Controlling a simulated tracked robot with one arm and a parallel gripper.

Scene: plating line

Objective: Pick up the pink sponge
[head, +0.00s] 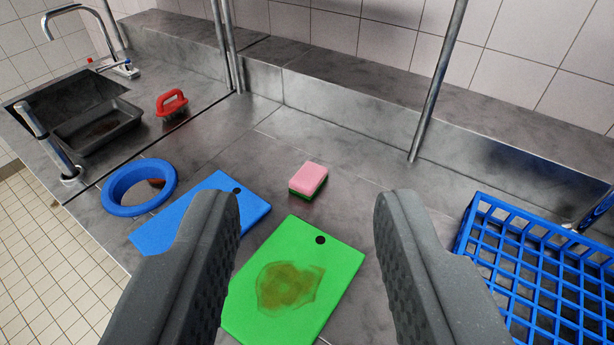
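The pink sponge (309,177) is a small block with a pink top and a dark green lower layer. It lies flat on the steel counter in the middle of the head view, just beyond the far edge of the green board. My gripper (304,205) is open, with one dark finger at the left and one at the right. Nothing is between the fingers in its grip. The sponge appears between and slightly beyond the fingertips, and I see no contact with it.
A green cutting board (327,262) with a brown stain lies in front of the sponge. A blue board (168,226), a blue ring-shaped bowl (112,191) and a red-handled brush (171,101) are left. A blue rack (545,262) stands right. Upright poles (437,85) rise behind.

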